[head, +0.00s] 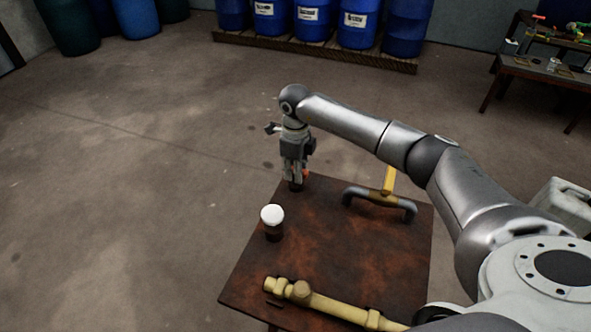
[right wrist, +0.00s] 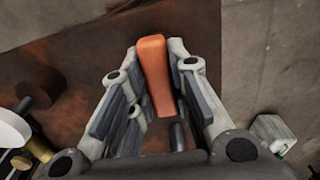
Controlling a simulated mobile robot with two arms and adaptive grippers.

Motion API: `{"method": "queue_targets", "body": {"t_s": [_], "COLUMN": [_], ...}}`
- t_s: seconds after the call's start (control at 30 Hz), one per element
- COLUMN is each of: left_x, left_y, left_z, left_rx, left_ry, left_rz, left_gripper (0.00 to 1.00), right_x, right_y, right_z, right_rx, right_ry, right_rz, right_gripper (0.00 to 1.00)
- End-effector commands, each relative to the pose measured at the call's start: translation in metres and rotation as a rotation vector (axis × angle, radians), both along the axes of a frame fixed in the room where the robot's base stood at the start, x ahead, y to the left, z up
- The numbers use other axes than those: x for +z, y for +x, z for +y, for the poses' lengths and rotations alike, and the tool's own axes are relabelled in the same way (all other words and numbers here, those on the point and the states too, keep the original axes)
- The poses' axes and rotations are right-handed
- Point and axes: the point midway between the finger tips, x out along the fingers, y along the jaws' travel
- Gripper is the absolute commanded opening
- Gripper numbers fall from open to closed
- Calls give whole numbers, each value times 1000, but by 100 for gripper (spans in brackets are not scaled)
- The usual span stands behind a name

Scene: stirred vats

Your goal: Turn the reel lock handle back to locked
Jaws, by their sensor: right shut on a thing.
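The reel lock handle looks to be the orange lever (head: 306,173) at the far left corner of the rusty brown table, mostly hidden by the gripper in the head view. In the right wrist view the orange lever (right wrist: 154,75) is a plain tapered bar between the two fingers. My right gripper (head: 295,174) points down and is shut on this lever; its fingers (right wrist: 153,72) stand on either side of it. A short dark post shows just under the fingers. The lock's own markings are not visible. My left gripper is in neither view.
The rusty table (head: 245,285) also bears a white-capped dark post (head: 272,215), a grey curved bar (head: 352,193) with a yellow lever, and a yellow pipe with fittings (head: 340,306). Blue drums (head: 358,25) stand on a pallet behind. The floor left of the table is clear.

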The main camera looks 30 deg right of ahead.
Motion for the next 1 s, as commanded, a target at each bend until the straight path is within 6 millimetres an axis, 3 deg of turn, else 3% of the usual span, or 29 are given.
{"method": "queue_targets", "body": {"t_s": [0.27,1.0], "left_x": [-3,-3], "left_y": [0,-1], "left_z": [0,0], "left_rx": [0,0], "left_ry": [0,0], "left_rz": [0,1], "left_gripper": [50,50], "right_x": [0,1], "right_y": [1,0], "right_z": [0,-1], "right_rx": [-145,-835], "right_ry": [0,-2], "right_rz": [-1,-1], "right_gripper": [0,0]}}
